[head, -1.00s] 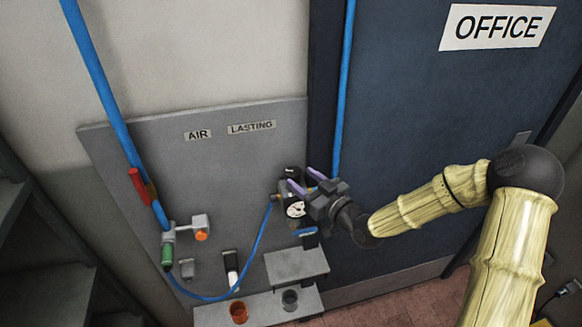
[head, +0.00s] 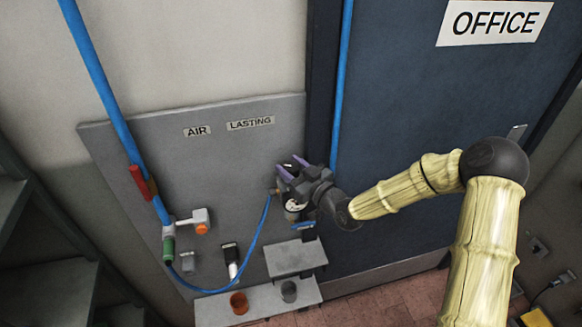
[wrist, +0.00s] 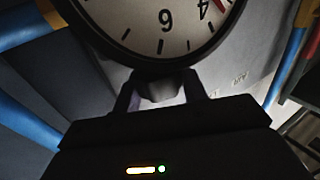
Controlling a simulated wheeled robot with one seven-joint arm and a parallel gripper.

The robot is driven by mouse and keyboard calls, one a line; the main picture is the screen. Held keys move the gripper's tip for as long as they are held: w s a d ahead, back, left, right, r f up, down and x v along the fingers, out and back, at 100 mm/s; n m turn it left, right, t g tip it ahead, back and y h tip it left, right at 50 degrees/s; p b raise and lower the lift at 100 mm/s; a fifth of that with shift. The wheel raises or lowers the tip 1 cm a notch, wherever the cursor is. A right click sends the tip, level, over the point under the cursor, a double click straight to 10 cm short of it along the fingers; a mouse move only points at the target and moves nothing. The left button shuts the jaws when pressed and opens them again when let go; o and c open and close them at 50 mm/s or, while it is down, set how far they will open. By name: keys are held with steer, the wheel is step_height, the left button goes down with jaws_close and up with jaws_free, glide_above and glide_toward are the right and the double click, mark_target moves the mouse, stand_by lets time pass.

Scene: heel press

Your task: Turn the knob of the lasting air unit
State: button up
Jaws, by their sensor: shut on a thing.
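The lasting air unit (head: 294,215) is on the right side of the grey panel, under the AIR and LASTING labels. My gripper (head: 290,169) reaches it from the right, its purple fingers at the top of the unit. In the wrist view, a dark knob (wrist: 158,85) sits between the two fingers, and my gripper (wrist: 160,92) is shut on it. In the head view my gripper hides the knob and most of the gauge.
A blue hose (head: 258,240) loops left from the unit. A red lever (head: 138,182) and a green fitting (head: 168,250) are on the left pipe. Below are a grey shelf (head: 296,258) and orange (head: 239,303) and dark (head: 289,291) cups. The office door (head: 420,120) is right.

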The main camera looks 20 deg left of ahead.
steer(key=shift+s+a+f+m+t+h+b, duration=0.15)
steer(key=shift+m+t+h+b, duration=0.35)
steer(key=shift+b, duration=0.5)
steer(key=shift+f+m+t+b, duration=0.1)
steer(key=shift+m+t+b, duration=0.2)
steer(key=shift+t+b, duration=0.2)
steer(key=m+t+h+b, duration=0.2)
steer(key=h+b, duration=0.1)
steer(key=shift+t, duration=0.3)
steer(key=m+t+h+b, duration=0.1)
steer(key=m+h+b, duration=0.1)
steer(key=m+t+h+b, duration=0.1)
steer(key=h+b, duration=0.1)
steer(key=shift+m+t+h, duration=0.3)
steer(key=shift+m+h, duration=0.1)
steer(key=shift+m+t+h+b, duration=0.3)
steer(key=shift+m+h+b, duration=0.6)
steer(key=shift+h, duration=0.5)
steer(key=o, duration=0.7)
steer(key=shift+r, duration=0.2)
